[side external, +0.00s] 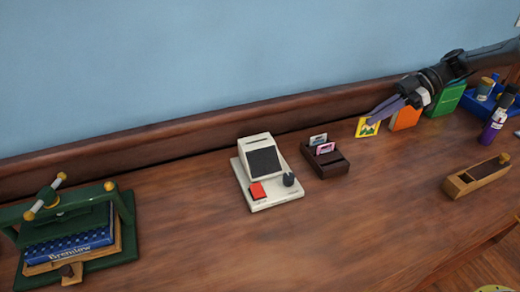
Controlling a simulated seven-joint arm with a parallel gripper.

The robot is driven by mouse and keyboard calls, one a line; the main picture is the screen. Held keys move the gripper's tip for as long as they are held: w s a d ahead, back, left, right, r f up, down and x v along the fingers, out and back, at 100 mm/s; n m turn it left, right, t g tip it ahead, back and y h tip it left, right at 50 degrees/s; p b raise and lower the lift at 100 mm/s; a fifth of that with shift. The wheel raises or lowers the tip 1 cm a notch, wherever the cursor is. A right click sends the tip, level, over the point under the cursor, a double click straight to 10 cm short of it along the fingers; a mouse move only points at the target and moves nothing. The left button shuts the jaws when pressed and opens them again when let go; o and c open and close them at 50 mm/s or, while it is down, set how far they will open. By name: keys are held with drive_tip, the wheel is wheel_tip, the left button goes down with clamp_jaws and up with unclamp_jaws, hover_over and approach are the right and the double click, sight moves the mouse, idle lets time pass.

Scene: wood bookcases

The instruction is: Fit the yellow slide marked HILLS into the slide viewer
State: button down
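The yellow slide (361,130) appears in the side external view at the back of the bench, at the tips of my gripper (371,122). It looks like a yellow square with a small picture; its lettering is too small to read. My gripper's dark fingers point down and left and overlap the slide. The view does not show whether they are closed on it or only in front of it. The cream slide viewer (253,145) stands left of my gripper on a base, with a dark screen, a red button, a dark knob and a slot on top.
A dark wooden rack (329,168) with a pale and a pink slide stands right of the viewer. Orange (405,119) and green (446,99) items, a blue tray (479,106), a purple bottle (491,131) and a wooden plane (474,178) lie right. A green press (112,248) stands left.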

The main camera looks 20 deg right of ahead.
drive_tip(key=w+a+r, duration=0.1)
drive_tip(key=w+a, duration=0.1)
drive_tip(key=w, duration=0.5)
drive_tip(key=w+a+r, duration=0.2)
drive_tip(key=w, duration=0.4)
drive_tip(key=n+g, duration=0.2)
hover_over(246, 145)
drive_tip(key=d, duration=0.5)
wheel_tip(246, 145, down, 10)
drive_tip(key=shift+w, duration=0.35)
drive_tip(key=shift+s+a+f, duration=0.1)
drive_tip(key=shift+a+f, duration=0.05)
drive_tip(key=shift+f, duration=2.4)
